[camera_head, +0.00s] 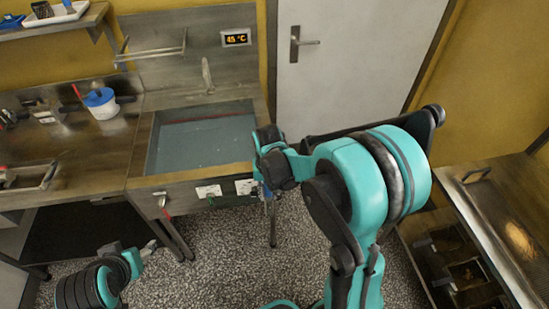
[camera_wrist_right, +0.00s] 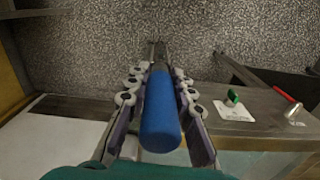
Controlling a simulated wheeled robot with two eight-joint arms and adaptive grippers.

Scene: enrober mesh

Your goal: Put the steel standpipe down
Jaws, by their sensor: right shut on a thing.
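My right gripper (camera_head: 267,196) hangs at the right end of the sink's front edge, mostly hidden by my own wrist in the head view. In the right wrist view my right gripper (camera_wrist_right: 158,80) is shut on a blue cylinder, the visible part of the steel standpipe (camera_wrist_right: 160,112). No bare steel of the pipe can be made out clearly. The sink basin (camera_head: 160,150) holds greyish-blue water. My left gripper (camera_head: 150,248) is low at the left, over the floor; its opening is too small to judge.
A tap (camera_head: 207,75) stands behind the basin. A green handle (camera_head: 244,187) and a red lever (camera_head: 164,207) are on the sink front. A steel counter (camera_head: 490,215) is at the right.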

